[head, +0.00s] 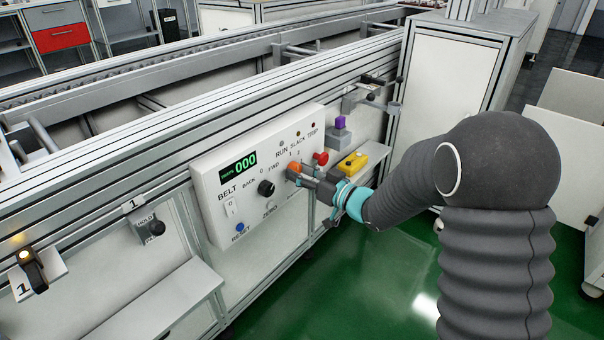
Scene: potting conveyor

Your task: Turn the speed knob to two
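The white control panel (213,188) is on the side of the conveyor. Its green display (238,166) reads 000. An orange knob (293,169) sits below the printed marks 1 and 2. No speed label can be read, and the knob's pointer is hidden. My gripper (295,176) reaches in from the right with its fingertips at the orange knob. I cannot tell whether they touch or clamp it.
A red knob (321,158) is close to the right of my gripper. A yellow box (352,163) and a purple-topped grey block (339,131) are on the right. A blue reset button (240,228) and a white belt switch (230,207) are on the panel's left. Green floor lies below.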

